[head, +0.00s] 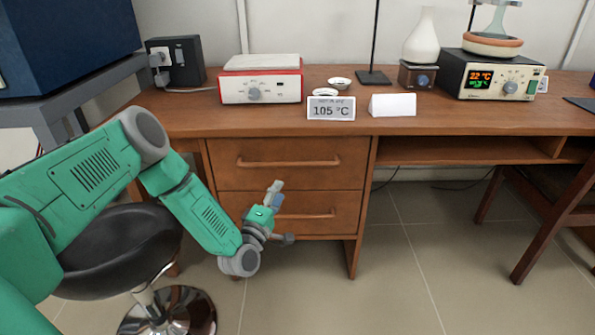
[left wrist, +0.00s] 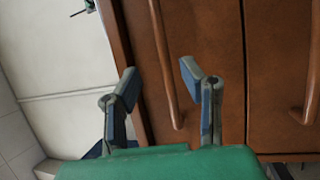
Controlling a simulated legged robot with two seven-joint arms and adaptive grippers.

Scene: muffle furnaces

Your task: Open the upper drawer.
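The wooden desk has two stacked drawers, both closed in the head view. The upper drawer (head: 228,178) has a horizontal bar handle (head: 288,163). The lower drawer (head: 228,205) has a similar handle (head: 310,216). My left gripper (head: 275,188) is in front of the drawers and overlaps the lower one in the picture. In the left wrist view its two fingers (left wrist: 158,85) are spread apart, with a bar handle (left wrist: 165,60) beyond and between them. I cannot tell whether they touch it. A second handle (left wrist: 313,75) is at the right edge. My right gripper is out of view.
A black stool (head: 120,245) stands left of the drawers, under my left arm. A wooden chair (head: 560,220) is at the right. A red-and-white hotplate (head: 262,85) and a 105 °C sign (head: 331,108) stand on the desk. The floor before the drawers' right side is clear.

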